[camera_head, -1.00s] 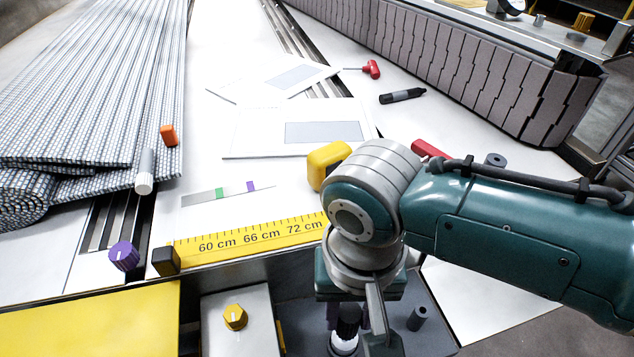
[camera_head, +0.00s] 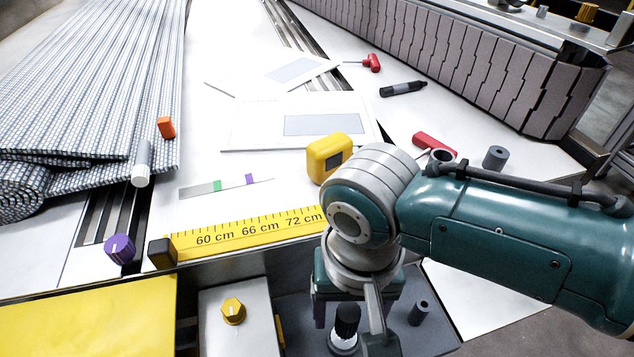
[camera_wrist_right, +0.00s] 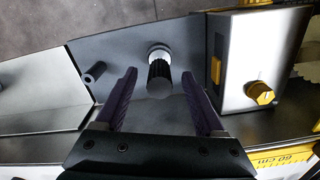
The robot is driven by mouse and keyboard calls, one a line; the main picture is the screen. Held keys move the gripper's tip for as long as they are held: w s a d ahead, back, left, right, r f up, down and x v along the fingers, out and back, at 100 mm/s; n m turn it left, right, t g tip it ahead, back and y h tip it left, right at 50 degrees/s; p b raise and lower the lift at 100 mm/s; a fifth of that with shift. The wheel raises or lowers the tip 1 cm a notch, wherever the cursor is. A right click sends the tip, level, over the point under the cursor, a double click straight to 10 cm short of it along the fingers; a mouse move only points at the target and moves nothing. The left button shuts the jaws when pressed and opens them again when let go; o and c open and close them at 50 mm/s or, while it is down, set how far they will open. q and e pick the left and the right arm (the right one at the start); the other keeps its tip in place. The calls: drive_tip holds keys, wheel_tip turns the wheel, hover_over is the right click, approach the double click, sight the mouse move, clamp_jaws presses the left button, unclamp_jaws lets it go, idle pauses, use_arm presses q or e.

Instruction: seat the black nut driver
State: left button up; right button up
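The black nut driver (camera_head: 347,320) has a ribbed black handle and stands about upright on the dark grey panel (camera_head: 400,340), with a pale metal collar at its foot. The right wrist view shows its handle (camera_wrist_right: 160,75) and the silver collar beyond. My right gripper (camera_wrist_right: 160,88) is open, with one purple finger on each side of the handle and a clear gap on both sides. In the head view, my right wrist partly covers the fingers. How deep the driver sits in the collar cannot be told. My left gripper is not in view.
A grey peg (camera_head: 419,313) stands right of the driver, and a box with a yellow knob (camera_head: 233,311) is to its left. A yellow ruler (camera_head: 245,234) lines the table edge behind. A yellow tape measure (camera_head: 328,157) and a red-handled tool (camera_head: 432,144) lie near my right arm.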

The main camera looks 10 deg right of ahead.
wheel_tip(320, 180, up, 9)
drive_tip(key=p, duration=0.4)
drive_tip(key=shift+f+p, duration=0.1)
drive_tip(key=shift+p, duration=0.2)
drive_tip(key=shift+r, duration=0.55)
drive_tip(key=s+a+r+n+t+y+p, duration=0.1)
drive_tip(key=s+r+p, duration=0.2)
drive_tip(key=r+p, duration=0.15)
drive_tip(key=s+a+r+n+y+p, duration=0.1)
drive_tip(key=s+r+n+p, duration=0.15)
drive_tip(key=r+p, duration=0.2)
drive_tip(key=s+d+r+n+t+h+p, duration=0.1)
drive_tip(key=s+d+r+p, duration=0.25)
drive_tip(key=d+r, duration=0.35)
drive_tip(key=s+d+r+t+h+p, duration=0.1)
drive_tip(key=s+d+r+t+p, duration=0.15)
drive_tip(key=d+r+p, duration=0.45)
wheel_tip(320, 180, up, 38)
drive_tip(key=a+p, duration=0.2)
drive_tip(key=p, duration=3.2)
drive_tip(key=shift+s+a+f+g, duration=0.15)
drive_tip(key=shift+s+a+g, duration=0.1)
drive_tip(key=shift+g, duration=0.2)
